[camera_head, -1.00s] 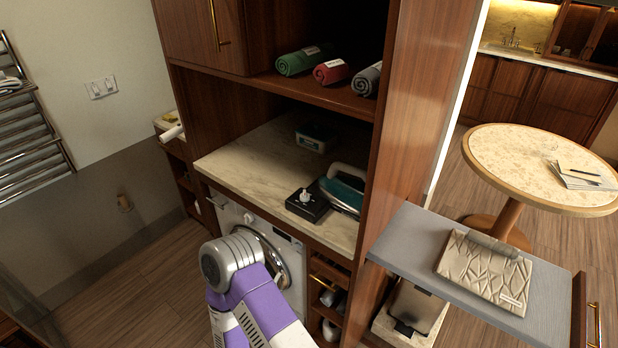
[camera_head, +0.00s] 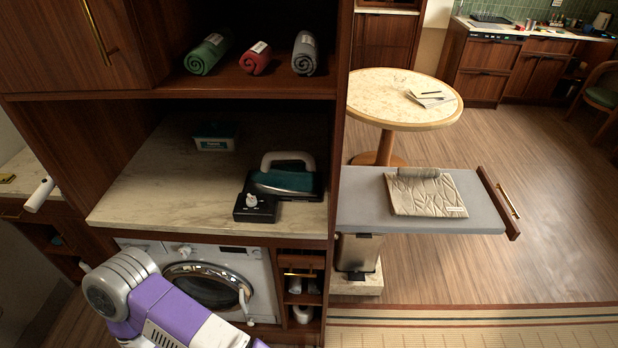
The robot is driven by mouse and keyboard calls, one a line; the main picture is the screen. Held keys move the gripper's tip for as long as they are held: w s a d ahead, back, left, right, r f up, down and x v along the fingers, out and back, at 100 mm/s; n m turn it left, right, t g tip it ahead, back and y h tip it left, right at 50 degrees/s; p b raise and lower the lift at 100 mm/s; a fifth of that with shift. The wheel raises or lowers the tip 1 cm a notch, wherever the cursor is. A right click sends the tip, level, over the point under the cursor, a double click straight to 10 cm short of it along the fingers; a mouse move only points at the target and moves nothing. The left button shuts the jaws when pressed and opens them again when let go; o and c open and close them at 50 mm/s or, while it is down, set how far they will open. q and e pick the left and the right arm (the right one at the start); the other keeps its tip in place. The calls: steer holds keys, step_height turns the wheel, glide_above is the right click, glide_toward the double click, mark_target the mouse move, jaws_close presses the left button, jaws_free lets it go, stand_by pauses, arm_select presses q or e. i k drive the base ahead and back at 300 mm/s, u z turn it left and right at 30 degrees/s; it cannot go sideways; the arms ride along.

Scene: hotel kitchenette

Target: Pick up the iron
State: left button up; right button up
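The iron (camera_head: 284,179) has a teal body and a pale handle. A purple and grey arm of mine shows at the lower left, below and in front of the counter and away from the iron. Its gripper is outside the picture. My other arm and gripper do not show either.
A pull-out grey board (camera_head: 360,205) with a folded patterned cloth (camera_head: 425,193) juts out right of the cabinet's side panel. A shelf with rolled towels (camera_head: 256,58) hangs above the counter. A small box (camera_head: 213,137) stands at the counter's back. A round table (camera_head: 390,105) stands behind.

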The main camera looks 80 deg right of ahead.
mark_target(296, 176)
steer(key=z, duration=2.1)
